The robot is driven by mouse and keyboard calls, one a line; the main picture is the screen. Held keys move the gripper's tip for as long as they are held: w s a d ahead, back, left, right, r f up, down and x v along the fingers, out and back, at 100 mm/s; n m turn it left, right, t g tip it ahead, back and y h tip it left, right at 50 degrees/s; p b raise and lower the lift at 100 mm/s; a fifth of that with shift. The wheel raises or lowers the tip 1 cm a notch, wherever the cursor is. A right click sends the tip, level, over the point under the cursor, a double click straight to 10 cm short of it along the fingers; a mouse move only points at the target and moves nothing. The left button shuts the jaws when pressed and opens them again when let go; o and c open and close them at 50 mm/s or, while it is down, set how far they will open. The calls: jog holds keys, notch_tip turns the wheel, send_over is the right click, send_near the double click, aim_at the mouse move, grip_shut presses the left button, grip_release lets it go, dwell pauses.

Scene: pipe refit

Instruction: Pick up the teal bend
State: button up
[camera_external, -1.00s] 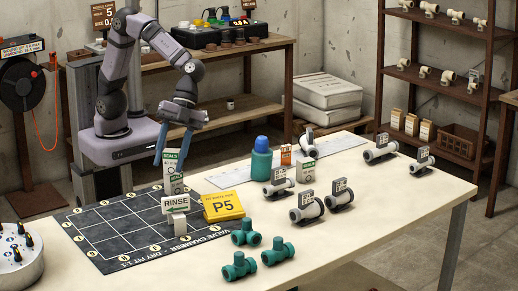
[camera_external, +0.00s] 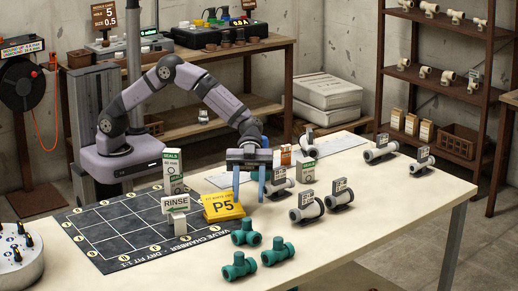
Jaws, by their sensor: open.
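Three teal pipe fittings lie at the front of the pale table: one nearest the P5 card (camera_external: 245,233), one to its lower right (camera_external: 278,251), and one at the lower left (camera_external: 239,266). They look like short branched pieces with collars; I cannot tell for sure which is a bend. My gripper (camera_external: 249,192) points down with its two blue fingers apart and nothing between them. It is above and behind the teal fittings in the picture, just right of the yellow P5 card (camera_external: 222,207).
Grey labelled fittings (camera_external: 306,208) stand right of my gripper. A RINSE sign (camera_external: 176,204) and a SEALS box (camera_external: 173,172) stand by the dark gridded mat (camera_external: 110,235). A round tray (camera_external: 18,262) sits at the left. The table's front right is clear.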

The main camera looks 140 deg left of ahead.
aim_at(246, 232)
jog(key=shift+f, duration=0.25)
jog(key=shift+p+x, duration=0.55)
jog(key=shift+x, duration=0.75)
jog(key=shift+p+x, duration=1)
jog(key=shift+x, duration=1.4)
jog(key=shift+f, duration=0.1)
grip_shut()
